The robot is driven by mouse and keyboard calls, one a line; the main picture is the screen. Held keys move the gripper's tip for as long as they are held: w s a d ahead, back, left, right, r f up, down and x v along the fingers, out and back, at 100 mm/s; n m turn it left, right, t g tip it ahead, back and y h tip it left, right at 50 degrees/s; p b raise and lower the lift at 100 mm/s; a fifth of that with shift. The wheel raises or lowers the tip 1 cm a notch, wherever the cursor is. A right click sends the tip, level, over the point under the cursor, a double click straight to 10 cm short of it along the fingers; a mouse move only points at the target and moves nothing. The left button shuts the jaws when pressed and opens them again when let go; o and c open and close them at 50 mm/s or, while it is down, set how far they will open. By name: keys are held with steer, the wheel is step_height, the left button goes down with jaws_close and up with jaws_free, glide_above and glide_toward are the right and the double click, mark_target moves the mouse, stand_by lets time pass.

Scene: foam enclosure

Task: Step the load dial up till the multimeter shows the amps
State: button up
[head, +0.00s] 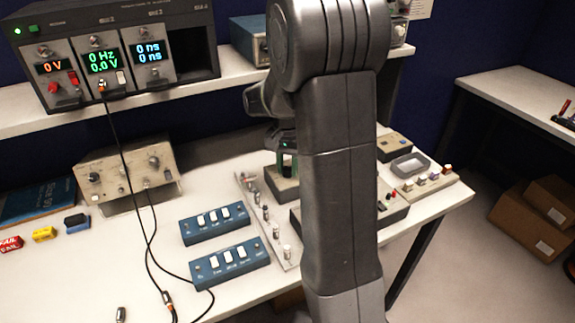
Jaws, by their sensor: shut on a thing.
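My gripper (287,165) points down over a small grey-brown box (284,190) at the middle of the bench, partly hidden behind my arm. It is shut, apparently on a knob on top of that box, taken to be the load dial; the knob itself is hidden. The instrument rack (110,50) on the shelf at upper left has three lit modules. The left display (55,66) reads 0 V in orange, the middle one (103,60) 0 Hz and 0.0 V, the right one (150,52) 0 ns twice. I cannot tell which is the multimeter; no amps reading shows.
Two blue switch boxes (230,265) and a strip of posts (262,215) lie left of my arm. A beige instrument (128,175) stands at the back left. A black cable (130,175) hangs from the rack onto the bench. More devices (425,180) lie right of my arm.

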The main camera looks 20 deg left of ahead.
mark_target(288, 169)
stand_by(0.4)
steer(key=o, duration=1)
step_height(288, 169, up, 14)
steer(key=shift+f, duration=0.1)
step_height(288, 169, down, 14)
steer(key=shift+r, duration=0.1)
stand_by(0.6)
